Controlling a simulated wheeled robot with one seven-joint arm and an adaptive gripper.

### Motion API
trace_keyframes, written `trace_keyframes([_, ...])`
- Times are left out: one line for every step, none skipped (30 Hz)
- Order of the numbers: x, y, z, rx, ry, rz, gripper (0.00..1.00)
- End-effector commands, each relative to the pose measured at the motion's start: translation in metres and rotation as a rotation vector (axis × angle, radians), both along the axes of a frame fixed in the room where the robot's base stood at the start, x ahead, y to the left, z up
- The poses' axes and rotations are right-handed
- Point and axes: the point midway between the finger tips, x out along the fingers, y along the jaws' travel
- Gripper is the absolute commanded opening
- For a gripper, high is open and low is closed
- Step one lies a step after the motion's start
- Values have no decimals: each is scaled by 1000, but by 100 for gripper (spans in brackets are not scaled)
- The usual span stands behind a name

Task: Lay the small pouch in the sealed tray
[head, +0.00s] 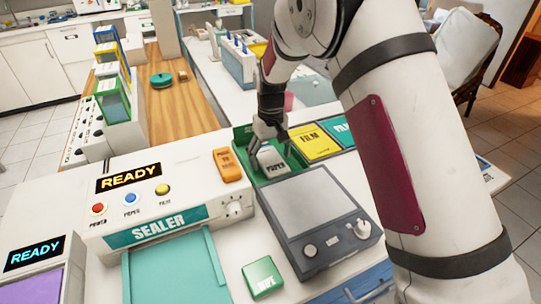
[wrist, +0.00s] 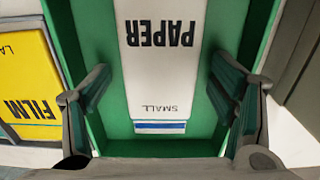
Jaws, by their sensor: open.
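The small pouch is white and marked PAPER and SMALL, with a blue stripe; it lies in a green tray in the wrist view (wrist: 160,85) and the head view (head: 273,162). The green tray (wrist: 90,22) also shows in the head view (head: 243,134). My gripper (head: 270,152) is open above the pouch, with one finger on each side of it. In the wrist view my gripper (wrist: 160,100) shows a gap between each finger and the pouch. No label reading sealed tray is readable; a teal tray (head: 180,284) sits in front of the sealer.
The white sealer (head: 120,206) with a READY display stands left of the green tray. A grey scale-like device (head: 306,205) is just in front of it. A yellow FILM bin (head: 316,153) adjoins it on the right. An orange block (head: 227,165) lies on the sealer.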

Motion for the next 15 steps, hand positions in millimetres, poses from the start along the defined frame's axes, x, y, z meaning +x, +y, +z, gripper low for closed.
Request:
trace_keyframes([0,0,1,0,0,0,78])
trace_keyframes([0,0,2,0,0,0,78])
trace_keyframes([0,0,4,0,-1,0,78])
trace_keyframes([0,0,6,1,-2,0,78])
trace_keyframes([0,0,9,1,-2,0,78])
trace_keyframes([1,0,13,1,-2,0,78])
trace_keyframes([1,0,18,2,-4,0,78])
trace_keyframes([1,0,23,2,-4,0,78])
trace_keyframes([1,0,30,1,-3,0,78])
trace_keyframes([1,0,36,2,-5,-1,78])
trace_keyframes([1,0,43,3,-4,0,78])
trace_keyframes([1,1,52,3,-5,0,78])
trace_keyframes([1,1,58,3,-4,0,78])
trace_keyframes([1,0,65,2,-5,1,78])
trace_keyframes([1,0,72,2,-4,1,78])
